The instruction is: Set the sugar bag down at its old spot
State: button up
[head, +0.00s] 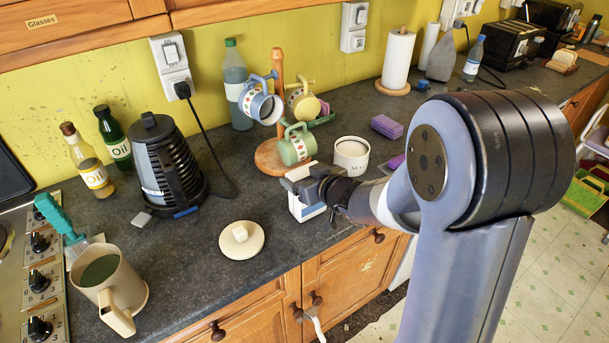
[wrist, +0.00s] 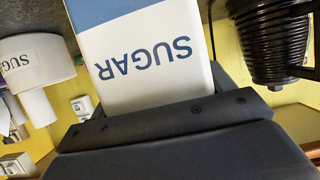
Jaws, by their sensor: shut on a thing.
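The sugar bag (head: 306,208) is white and blue, near the counter's front edge in the head view. My gripper (head: 322,188) is shut on it, reaching in from the right and hiding part of it. I cannot tell whether the bag's base touches the counter. In the wrist view the sugar bag (wrist: 140,52) fills the top middle, its SUGAR lettering upside down, and the dark gripper (wrist: 165,118) spans its width.
A white canister (head: 351,156) stands just behind my gripper. Left of it is a mug tree (head: 278,95) with several mugs. A black kettle (head: 168,165) stands farther left.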

jog(key=shift+f, duration=0.15)
jog(key=o, duration=1.2)
jog(key=shift+s+d, duration=0.1)
jog(key=p+v, duration=0.3)
jog(key=v, duration=0.4)
jog(key=shift+s+d, duration=0.2)
jog(key=shift+s, duration=0.1)
dwell(1.0)
jog(key=shift+r, duration=0.3)
